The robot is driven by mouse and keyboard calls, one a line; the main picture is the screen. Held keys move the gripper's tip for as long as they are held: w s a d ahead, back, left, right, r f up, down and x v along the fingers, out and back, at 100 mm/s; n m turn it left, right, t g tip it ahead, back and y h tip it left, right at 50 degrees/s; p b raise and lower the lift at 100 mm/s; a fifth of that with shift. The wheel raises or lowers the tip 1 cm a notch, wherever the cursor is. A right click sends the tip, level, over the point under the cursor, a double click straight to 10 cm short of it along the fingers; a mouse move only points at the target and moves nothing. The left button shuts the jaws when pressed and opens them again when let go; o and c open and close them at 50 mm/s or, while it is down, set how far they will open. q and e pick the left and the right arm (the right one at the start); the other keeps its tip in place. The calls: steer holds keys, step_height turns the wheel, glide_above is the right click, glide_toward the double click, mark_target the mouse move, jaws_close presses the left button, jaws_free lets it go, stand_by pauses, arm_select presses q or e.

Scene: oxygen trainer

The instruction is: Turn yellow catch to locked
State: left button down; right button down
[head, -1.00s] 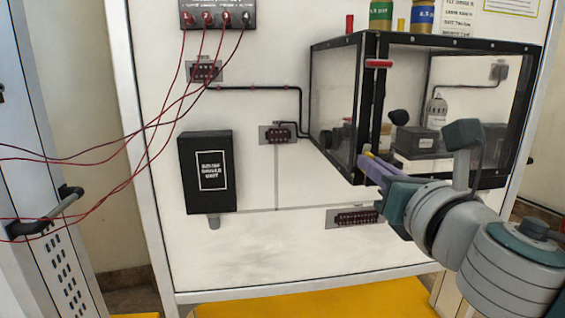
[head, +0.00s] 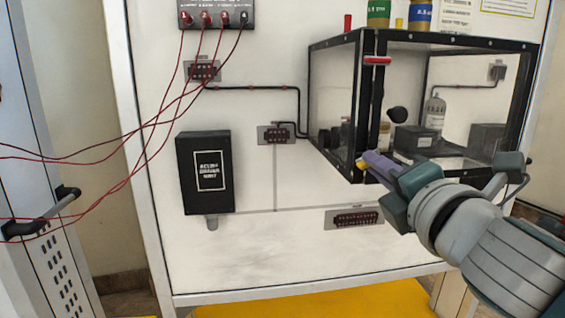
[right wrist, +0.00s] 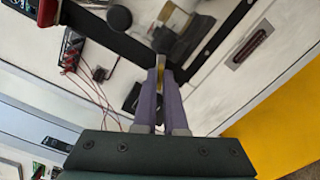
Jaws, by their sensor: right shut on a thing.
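The yellow catch (head: 362,163) is at the lower front corner of the clear, black-framed box (head: 363,105). Only a small part shows past my fingers. My right gripper (head: 370,159) reaches in from the lower right, its purple fingers shut on the catch. In the right wrist view, a bit of yellow catch (right wrist: 186,74) shows at the tips of the right gripper (right wrist: 165,75). Most of the catch is hidden, so I cannot read its exact angle. My left gripper is not in view.
A red catch (head: 377,60) is at the box's upper front edge. Bottles (head: 421,15) stand on top of the box. A black unit (head: 205,172) hangs on the white panel. Red cables (head: 150,125) cross at left. The panel below the box is mostly free.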

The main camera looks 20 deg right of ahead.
steer(key=m, duration=0.5)
steer(key=shift+f, duration=0.15)
steer(key=shift+m, duration=0.4)
steer(key=c, duration=1)
jaws_free()
steer(key=b+v, duration=0.1)
steer(key=v, duration=0.9)
